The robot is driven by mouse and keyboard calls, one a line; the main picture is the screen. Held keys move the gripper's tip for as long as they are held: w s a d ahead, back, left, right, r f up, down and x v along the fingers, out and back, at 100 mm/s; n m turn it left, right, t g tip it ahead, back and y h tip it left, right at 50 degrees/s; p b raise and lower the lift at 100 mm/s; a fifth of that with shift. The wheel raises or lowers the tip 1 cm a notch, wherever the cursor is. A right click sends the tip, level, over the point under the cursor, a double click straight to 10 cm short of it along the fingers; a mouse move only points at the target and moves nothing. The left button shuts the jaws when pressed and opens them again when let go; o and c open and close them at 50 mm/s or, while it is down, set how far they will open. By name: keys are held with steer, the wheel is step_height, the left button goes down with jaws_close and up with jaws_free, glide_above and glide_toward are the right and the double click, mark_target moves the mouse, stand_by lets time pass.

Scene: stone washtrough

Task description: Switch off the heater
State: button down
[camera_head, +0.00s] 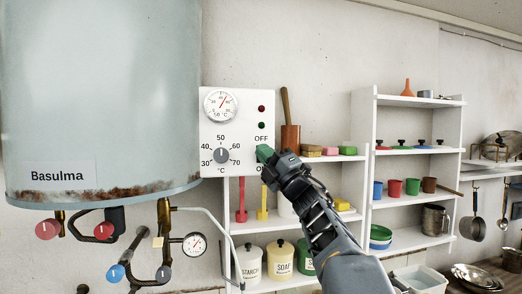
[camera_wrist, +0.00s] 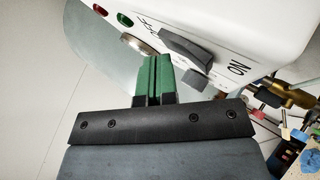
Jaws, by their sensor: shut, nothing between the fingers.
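The heater is a large pale tank (camera_head: 100,90) with rust along its lower rim, labelled Basulma. Its white control panel (camera_head: 210,132) carries the words OFF and ON on the right side. The dark grey switch lever (camera_wrist: 187,48) sits between these words in the wrist view; which way it is set I cannot tell. In the head view my gripper hides the switch. My gripper (camera_head: 264,153) is shut and empty, its green fingertips in front of the switch. In the wrist view the fingertips (camera_wrist: 156,66) are beside the lever; contact is unclear.
The panel has a temperature dial (camera_head: 221,104), a grey knob (camera_head: 221,155), a red lamp (camera_head: 262,109) and a green lamp (camera_head: 262,125). Pipes with valves and a pressure gauge (camera_head: 194,244) hang under the tank. White shelves (camera_head: 365,150) with cups and tins stand to the right.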

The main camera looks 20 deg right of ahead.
steer(key=shift+s, duration=0.1)
steer(key=shift+s+a+b, duration=0.15)
steer(key=shift+s+b, duration=0.5)
steer(key=shift+b, duration=0.15)
steer(key=shift+f, duration=0.1)
steer(key=s+b, duration=0.2)
steer(key=s, duration=0.1)
steer(key=s+a+b, duration=0.1)
steer(key=s, duration=0.1)
steer(key=shift+f+b, duration=0.3)
steer(key=shift+b, duration=0.05)
steer(key=shift+w, duration=0.1)
